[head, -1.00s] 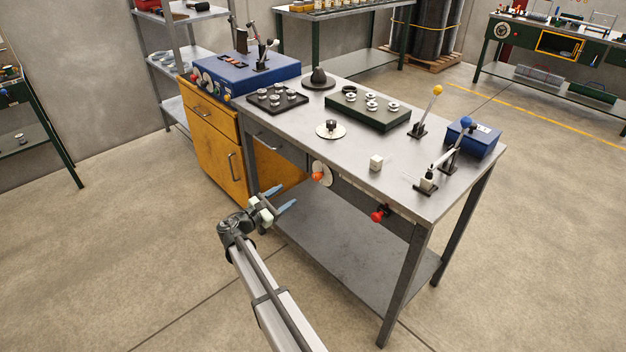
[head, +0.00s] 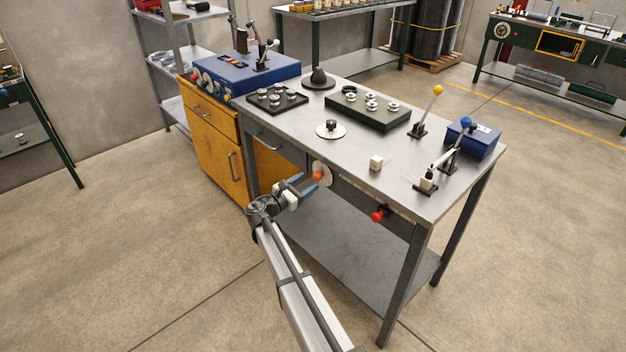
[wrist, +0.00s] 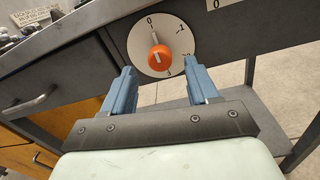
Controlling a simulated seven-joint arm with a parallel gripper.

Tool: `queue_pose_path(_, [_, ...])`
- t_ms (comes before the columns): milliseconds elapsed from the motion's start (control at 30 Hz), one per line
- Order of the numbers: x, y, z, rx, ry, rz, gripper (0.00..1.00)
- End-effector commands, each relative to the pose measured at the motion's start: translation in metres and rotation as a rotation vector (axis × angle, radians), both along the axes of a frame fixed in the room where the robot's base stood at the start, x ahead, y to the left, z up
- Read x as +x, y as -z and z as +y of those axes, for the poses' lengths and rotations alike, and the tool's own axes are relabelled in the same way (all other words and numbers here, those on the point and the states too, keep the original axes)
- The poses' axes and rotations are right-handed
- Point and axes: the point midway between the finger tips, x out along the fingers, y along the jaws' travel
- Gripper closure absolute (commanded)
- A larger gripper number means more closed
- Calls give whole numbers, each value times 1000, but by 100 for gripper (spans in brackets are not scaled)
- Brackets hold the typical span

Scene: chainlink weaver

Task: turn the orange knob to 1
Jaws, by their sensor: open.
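The orange knob (head: 318,176) sits on a white round dial (head: 325,168) on the front of the metal table. In the wrist view, the orange knob (wrist: 159,59) is near the middle of the white dial (wrist: 179,41). A pale pointer line on the knob points up toward the mark 0. Other marks run around the dial's right and lower side, too small or tilted to read surely. My gripper (head: 306,185) is open in front of the knob. In the wrist view, its blue fingers (wrist: 158,72) stand apart, with the knob seen between and just beyond their tips.
A red knob (head: 379,215) sticks out from the table front to the right. The tabletop (head: 300,120) above overhangs the dial. A drawer handle (wrist: 32,99) is at the left, above the yellow cabinet (head: 207,140). Open floor lies in front.

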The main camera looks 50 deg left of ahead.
Motion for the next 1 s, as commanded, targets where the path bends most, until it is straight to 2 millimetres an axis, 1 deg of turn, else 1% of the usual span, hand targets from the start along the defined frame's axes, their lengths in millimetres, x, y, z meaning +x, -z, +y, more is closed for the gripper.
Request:
queue_pose_path(33, [8, 0, 1, 0, 1, -1, 41])
queue_pose_path(100, [18, 0, 1, 0, 2, -1, 41])
queue_pose_path(300, [34, 0, 2, 0, 0, -1, 41])
queue_pose_path(467, [39, 0, 2, 0, 0, -1, 41])
queue_pose_path(700, [39, 0, 2, 0, 0, -1, 41])
queue_pose_path(767, [39, 0, 2, 0, 0, -1, 46])
queue_pose_path(1000, [39, 0, 2, 0, 0, 0, 69])
